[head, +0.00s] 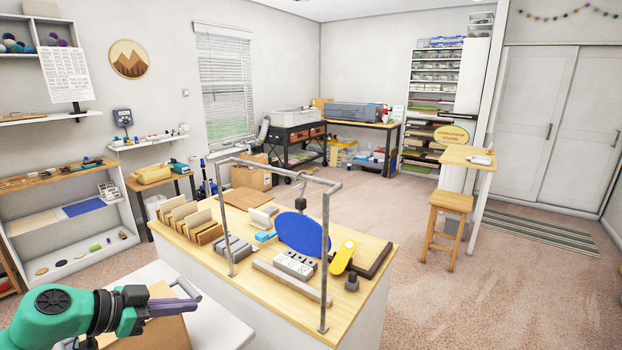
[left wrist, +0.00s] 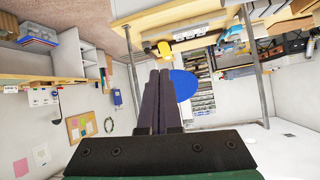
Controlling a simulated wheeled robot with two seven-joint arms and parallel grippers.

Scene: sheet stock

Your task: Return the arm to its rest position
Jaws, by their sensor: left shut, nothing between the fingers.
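My left arm comes in at the lower left of the head view, green with black joints. My left gripper (head: 172,308) is shut and empty, its dark purple-grey fingers together and pointing right. It is above a white surface with a brown cardboard piece (head: 160,330), left of the wooden-topped workbench. In the left wrist view the closed fingers (left wrist: 160,75) point up the picture, toward a blue disc (left wrist: 183,84) and a yellow object (left wrist: 164,49). My right gripper does not show in either view.
The workbench (head: 235,285) carries a metal frame (head: 326,245), a blue oval disc (head: 302,233), a yellow tool (head: 343,257) and upright cardboard pieces (head: 190,220). Shelves (head: 75,215) stand at the left. A wooden stool (head: 447,204) stands at the right.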

